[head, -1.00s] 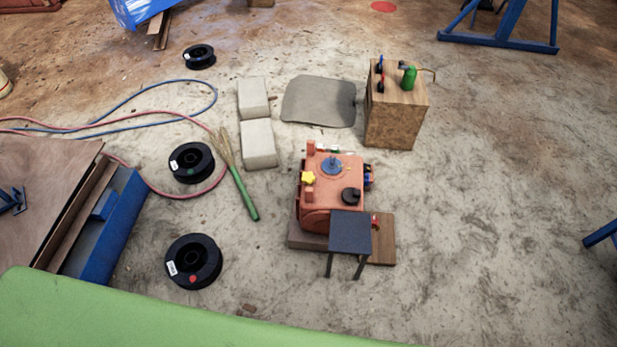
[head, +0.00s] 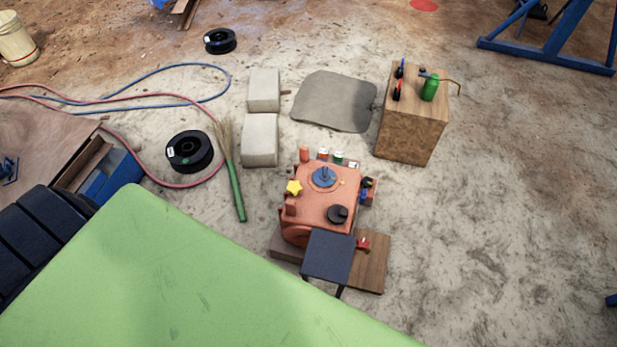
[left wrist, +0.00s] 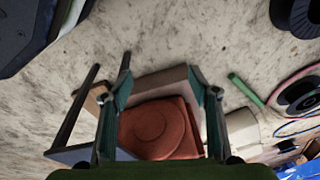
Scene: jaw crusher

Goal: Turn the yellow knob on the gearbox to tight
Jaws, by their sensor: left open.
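The orange gearbox (head: 318,210) stands on a wooden board (head: 371,275) on the ground in the head view. The yellow star-shaped knob (head: 294,187) is on the gearbox's left side, near a blue valve-like part (head: 324,177) and a black knob (head: 338,214). My left gripper (left wrist: 160,85) shows in the left wrist view, open and empty. A rounded orange part of the gearbox (left wrist: 155,132) shows between its fingers, at a distance I cannot tell. The yellow knob is not visible in that view. The left gripper is not in the head view, and my right gripper is in neither view.
A dark stand (head: 329,256) is in front of the gearbox. A wooden box (head: 408,134) with a green can (head: 430,88) stands behind right. A broom (head: 236,190), pale blocks (head: 260,140) and a black spool (head: 189,151) lie left. The ground at right is mostly clear.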

